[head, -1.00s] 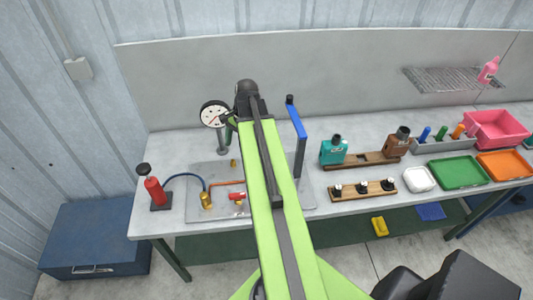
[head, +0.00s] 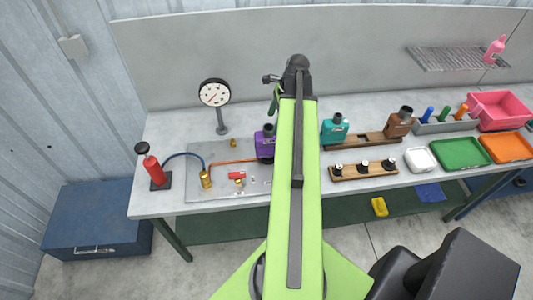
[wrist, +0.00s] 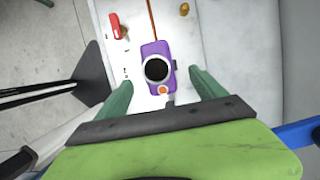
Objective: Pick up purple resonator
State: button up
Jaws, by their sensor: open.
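The purple resonator (head: 265,145) stands on the grey plate on the workbench, just left of my arm in the head view. Part of it is hidden behind the arm. In the wrist view the purple resonator (wrist: 156,66) shows from above, with a round dark opening in a pale ring and a small orange spot at its lower end. My gripper (wrist: 160,88) is open, its two green fingers apart on either side of the resonator's lower end in the picture. I cannot tell the height between them. In the head view only part of my gripper (head: 275,98) shows.
A gauge (head: 215,94) on a stand and a red hand pump (head: 150,166) are to the left. A copper pipe (head: 232,161) runs to the resonator. Teal (head: 334,130) and brown (head: 398,123) resonators stand on a wooden rack at right.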

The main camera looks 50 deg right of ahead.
aim_at(271, 127)
jog(key=b+x, duration=0.2)
jog(key=x, duration=0.2)
jog(key=shift+s+f, duration=0.1)
jog(key=shift+b, duration=0.3)
jog(key=b+x, duration=0.5)
jog(key=shift+a+f, duration=0.15)
jog(key=shift+a, duration=0.15)
jog(key=shift+r, duration=0.2)
jog(key=shift+c, duration=0.4)
jog(key=c, duration=1.3)
jog(key=shift+o, duration=0.2)
jog(key=shift+p, duration=0.3)
